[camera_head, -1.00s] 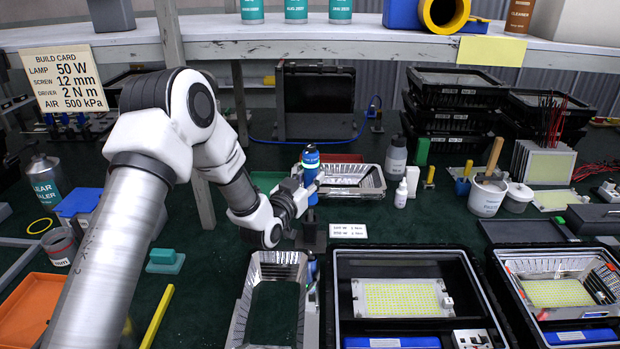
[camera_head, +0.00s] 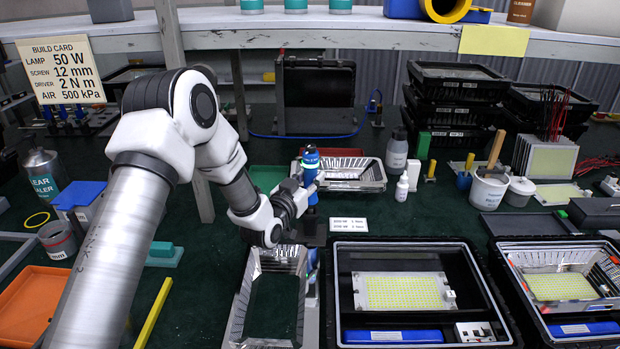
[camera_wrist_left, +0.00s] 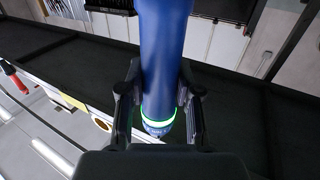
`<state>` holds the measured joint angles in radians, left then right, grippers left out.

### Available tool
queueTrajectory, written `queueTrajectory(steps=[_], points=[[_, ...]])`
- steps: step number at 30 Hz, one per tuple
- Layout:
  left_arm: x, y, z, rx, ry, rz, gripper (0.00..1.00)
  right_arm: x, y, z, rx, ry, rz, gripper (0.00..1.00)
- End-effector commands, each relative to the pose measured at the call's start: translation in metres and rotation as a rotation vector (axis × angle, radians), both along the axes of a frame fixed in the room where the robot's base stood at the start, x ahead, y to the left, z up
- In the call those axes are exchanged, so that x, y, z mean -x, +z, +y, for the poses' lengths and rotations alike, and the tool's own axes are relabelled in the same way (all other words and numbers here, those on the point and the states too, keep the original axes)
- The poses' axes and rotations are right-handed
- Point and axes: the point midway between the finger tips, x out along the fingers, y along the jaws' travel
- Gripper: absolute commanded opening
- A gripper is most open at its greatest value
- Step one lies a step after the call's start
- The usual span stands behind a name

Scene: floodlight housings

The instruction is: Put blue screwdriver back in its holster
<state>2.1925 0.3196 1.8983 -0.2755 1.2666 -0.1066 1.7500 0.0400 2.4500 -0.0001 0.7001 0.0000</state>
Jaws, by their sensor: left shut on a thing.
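My left gripper (camera_head: 308,189) is shut on the blue screwdriver (camera_head: 311,168), which stands about upright with a lit green ring near its top. In the left wrist view, the fingers of the left gripper (camera_wrist_left: 158,103) lie on both sides of the blue body of the screwdriver (camera_wrist_left: 164,50). A dark stand (camera_head: 314,230), which looks like the holster, is right below the screwdriver in the head view. My right gripper is out of view.
A silver housing frame (camera_head: 238,318) is just in front of the stand. An open black case (camera_head: 334,300) with an LED panel (camera_head: 403,292) is to its right. A white label (camera_head: 348,225), a small white bottle (camera_head: 402,188) and a reflector tray (camera_head: 375,178) are close by.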

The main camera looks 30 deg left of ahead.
Motion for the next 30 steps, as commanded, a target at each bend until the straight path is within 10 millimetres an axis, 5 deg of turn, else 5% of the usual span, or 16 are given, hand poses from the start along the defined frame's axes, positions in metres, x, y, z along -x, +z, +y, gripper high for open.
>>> queueTrajectory(steps=[30], points=[[0.0,-0.025,0.0,0.0,0.0,-0.003,0.0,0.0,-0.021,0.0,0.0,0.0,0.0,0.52]])
